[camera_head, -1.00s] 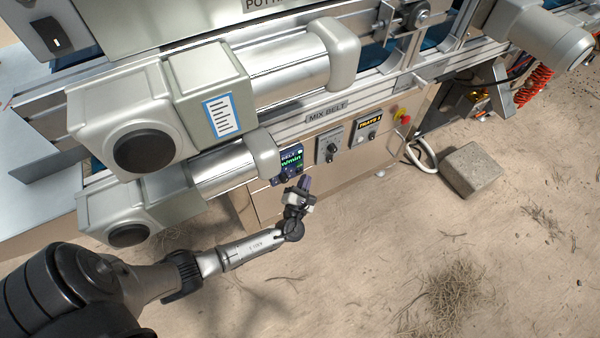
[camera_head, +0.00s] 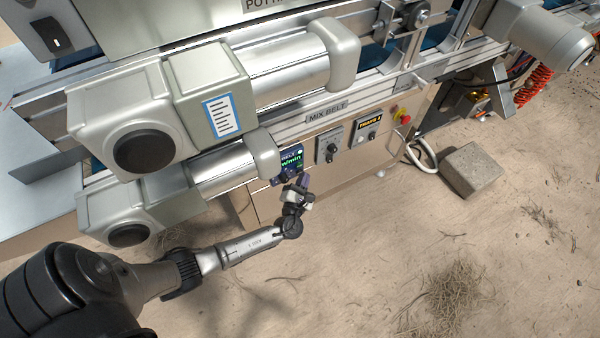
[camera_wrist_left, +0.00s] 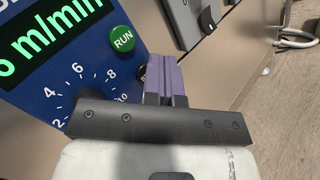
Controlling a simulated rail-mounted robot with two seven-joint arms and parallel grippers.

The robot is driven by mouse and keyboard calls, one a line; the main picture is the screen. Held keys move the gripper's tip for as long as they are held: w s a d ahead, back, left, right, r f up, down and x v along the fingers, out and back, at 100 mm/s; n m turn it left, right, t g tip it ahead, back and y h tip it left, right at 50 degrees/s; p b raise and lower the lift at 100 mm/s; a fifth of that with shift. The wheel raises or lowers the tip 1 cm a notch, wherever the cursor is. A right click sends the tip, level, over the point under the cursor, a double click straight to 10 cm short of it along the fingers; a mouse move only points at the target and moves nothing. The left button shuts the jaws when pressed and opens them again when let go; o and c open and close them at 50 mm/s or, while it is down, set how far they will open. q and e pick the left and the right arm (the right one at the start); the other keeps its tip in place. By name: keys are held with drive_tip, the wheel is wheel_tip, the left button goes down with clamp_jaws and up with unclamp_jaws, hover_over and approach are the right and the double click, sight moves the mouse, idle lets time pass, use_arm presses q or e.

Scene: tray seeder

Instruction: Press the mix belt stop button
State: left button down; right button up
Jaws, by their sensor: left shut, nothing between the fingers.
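The blue mix belt panel (camera_head: 290,161) with its green display is on the front of the machine, under the MIX BELT label (camera_head: 327,113). In the left wrist view the panel (camera_wrist_left: 40,85) shows a round green RUN button (camera_wrist_left: 122,39) and a numbered dial, partly covered by my gripper. A dark sliver with a bit of white lettering (camera_wrist_left: 141,72) shows beside my fingers below RUN; the rest of it is hidden. My left gripper (camera_head: 304,182) is shut and empty, its purple fingertips (camera_wrist_left: 165,78) close over that spot. Contact cannot be told. My right gripper is not in view.
A grey knob box (camera_head: 329,146) and a TRAYS panel (camera_head: 367,127) sit to the right of the blue panel. A red emergency button (camera_head: 405,119) is further right. Large motor housings (camera_head: 220,85) overhang the panel at upper left. The sandy floor in front is open, with a concrete block (camera_head: 471,170).

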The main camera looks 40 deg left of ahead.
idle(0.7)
use_arm(q)
drive_tip(key=shift+s+d, duration=0.1)
drive_tip(key=shift+d, duration=0.35)
drive_tip(key=shift+d, duration=0.1)
drive_tip(key=shift+s+d+p, duration=0.25)
drive_tip(key=shift+s+d, duration=0.05)
drive_tip(key=shift+d, duration=0.65)
drive_tip(key=shift+s+d+p, duration=0.25)
drive_tip(key=shift+d, duration=0.65)
drive_tip(key=shift+s+d+p, duration=0.25)
drive_tip(key=shift+s+d, duration=0.05)
drive_tip(key=shift+d, duration=0.65)
